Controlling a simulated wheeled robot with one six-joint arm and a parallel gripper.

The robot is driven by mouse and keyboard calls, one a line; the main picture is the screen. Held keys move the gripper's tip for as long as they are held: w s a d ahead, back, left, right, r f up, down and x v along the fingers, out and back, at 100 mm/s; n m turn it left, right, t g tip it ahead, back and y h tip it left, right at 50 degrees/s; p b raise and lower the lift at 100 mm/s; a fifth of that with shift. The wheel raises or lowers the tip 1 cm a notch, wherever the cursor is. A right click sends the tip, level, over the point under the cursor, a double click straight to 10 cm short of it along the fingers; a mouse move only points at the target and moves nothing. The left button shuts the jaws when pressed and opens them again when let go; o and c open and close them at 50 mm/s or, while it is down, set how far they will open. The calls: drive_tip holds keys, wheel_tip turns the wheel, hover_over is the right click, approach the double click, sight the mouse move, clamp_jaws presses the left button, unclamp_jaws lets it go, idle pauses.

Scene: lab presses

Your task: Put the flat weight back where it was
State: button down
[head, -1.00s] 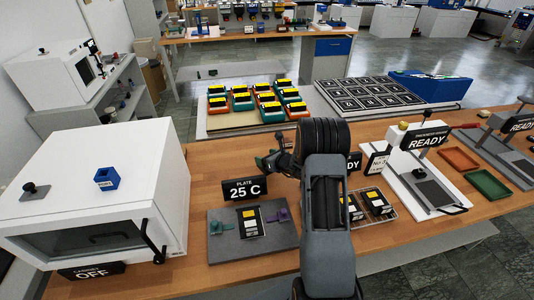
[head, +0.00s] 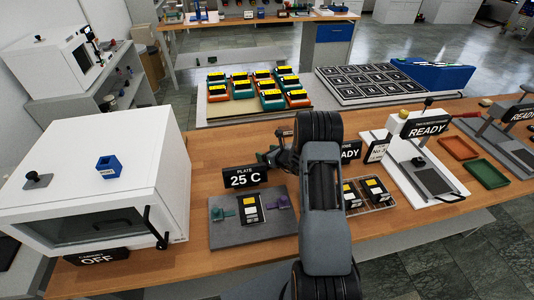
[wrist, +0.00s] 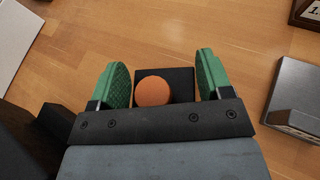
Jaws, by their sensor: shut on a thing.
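The flat weight (wrist: 179,80) looks like a dark square block with an orange round knob (wrist: 153,91) on top, seen in the wrist view. My gripper (wrist: 168,82) has its green fingertips on either side of the block and is shut on it. Bare wooden bench top shows around the block; I cannot tell whether it touches the bench. In the head view my gripper (head: 268,156) is behind the "PLATE 25 C" sign (head: 241,178), and my arm hides most of it. The weight cannot be made out there.
A grey plate (head: 228,238) with clips and a card lies in front of the sign. A white oven (head: 95,190) stands left. A wire rack (head: 379,205), a white press (head: 412,180) and trays (head: 488,174) are right. Bare bench lies between oven and sign.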

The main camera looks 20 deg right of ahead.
drive_tip(key=shift+c, duration=0.2)
unclamp_jaws()
drive_tip(key=shift+r+p, duration=0.2)
drive_tip(key=shift+p, duration=0.1)
drive_tip(key=shift+s+d, duration=0.15)
drive_tip(key=shift+s, duration=0.2)
drive_tip(key=b+v, duration=0.2)
drive_tip(key=v, duration=0.5)
drive_tip(key=shift+w+r, duration=0.1)
